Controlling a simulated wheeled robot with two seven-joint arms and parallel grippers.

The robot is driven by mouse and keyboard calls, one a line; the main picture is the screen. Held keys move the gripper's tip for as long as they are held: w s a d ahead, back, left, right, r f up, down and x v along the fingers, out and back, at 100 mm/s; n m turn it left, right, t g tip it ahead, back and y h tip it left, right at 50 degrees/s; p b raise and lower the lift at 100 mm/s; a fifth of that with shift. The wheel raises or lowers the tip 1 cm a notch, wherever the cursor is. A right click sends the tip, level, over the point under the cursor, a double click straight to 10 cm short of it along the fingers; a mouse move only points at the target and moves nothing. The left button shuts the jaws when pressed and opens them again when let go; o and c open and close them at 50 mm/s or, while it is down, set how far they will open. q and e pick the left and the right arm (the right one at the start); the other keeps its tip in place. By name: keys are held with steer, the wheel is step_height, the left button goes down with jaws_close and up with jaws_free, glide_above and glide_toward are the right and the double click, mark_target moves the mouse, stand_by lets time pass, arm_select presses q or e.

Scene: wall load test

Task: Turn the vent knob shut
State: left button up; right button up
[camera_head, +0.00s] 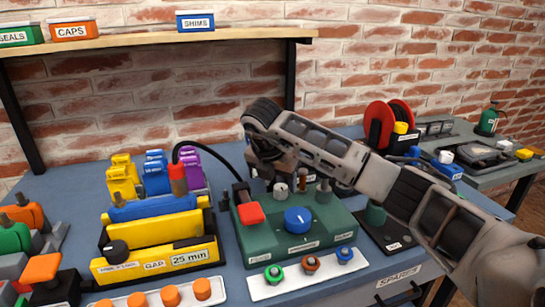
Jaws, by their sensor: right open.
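A green box (333,225) sits on the blue bench in the middle. On its top are a large blue knob (298,219) with a white mark, a grey knob (281,191) behind it and a red block (250,213) at the left. Their small labels are too blurred to read, so I cannot tell which is the vent knob. My right gripper (268,168) is open above the box's back edge, behind the grey knob. Its own arm partly hides its fingers, and I cannot tell whether it touches anything. My left gripper is out of view.
A white strip (301,277) with several coloured knobs lies in front. Red reels (379,123) stand behind my right arm. A shelf (150,41) hangs above.

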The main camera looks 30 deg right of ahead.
arm_select(q)
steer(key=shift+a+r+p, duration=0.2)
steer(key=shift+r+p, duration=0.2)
steer(key=shift+p, duration=0.85)
arm_select(e)
steer(key=v, duration=1.4)
steer(key=shift+r, duration=0.15)
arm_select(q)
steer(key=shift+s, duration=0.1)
arm_select(e)
steer(key=shift+s+a, duration=0.1)
steer(key=shift+a, duration=0.05)
